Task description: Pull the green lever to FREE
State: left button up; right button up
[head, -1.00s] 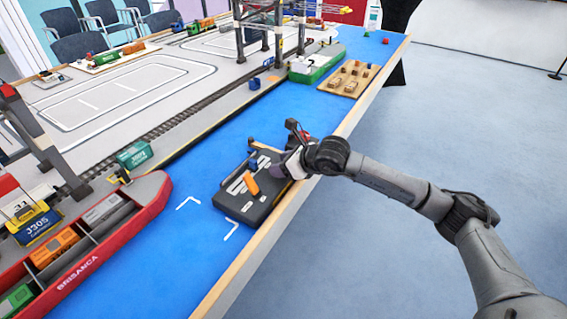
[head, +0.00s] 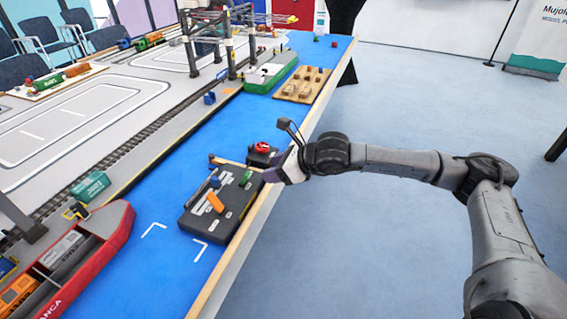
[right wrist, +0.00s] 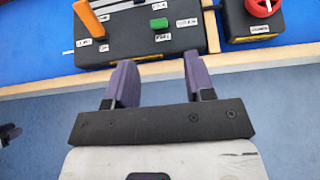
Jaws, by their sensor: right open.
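The dark control box (head: 230,198) lies on the blue tabletop near its right edge. The green lever (right wrist: 159,23) shows as a short green handle on the box in the right wrist view, with small white labels around it. An orange lever (right wrist: 88,17) stands left of it; it also shows in the head view (head: 215,202), beside a blue lever (head: 215,182). My right gripper (right wrist: 160,76) is open and empty. Its purple fingers point toward the box, one on each side of the green lever in the picture, apart from it. My left gripper is out of view.
A smaller dark box with a red knob (right wrist: 262,6) sits just beyond the control box. A wooden edge (right wrist: 240,60) borders the table. A red ship (head: 100,250) lies to the left, and a wooden tray (head: 302,85) and green barge (head: 272,72) farther back.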

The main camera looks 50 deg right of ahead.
jog(key=v, duration=0.2)
jog(key=shift+s+d+r, duration=0.1)
jog(key=shift+s+r, duration=0.1)
jog(key=shift+s, duration=0.1)
jog(key=shift+s, duration=0.1)
dwell(0.3)
dwell(0.7)
dwell(0.7)
dwell(0.7)
jog(key=shift+r, duration=0.1)
dwell(0.4)
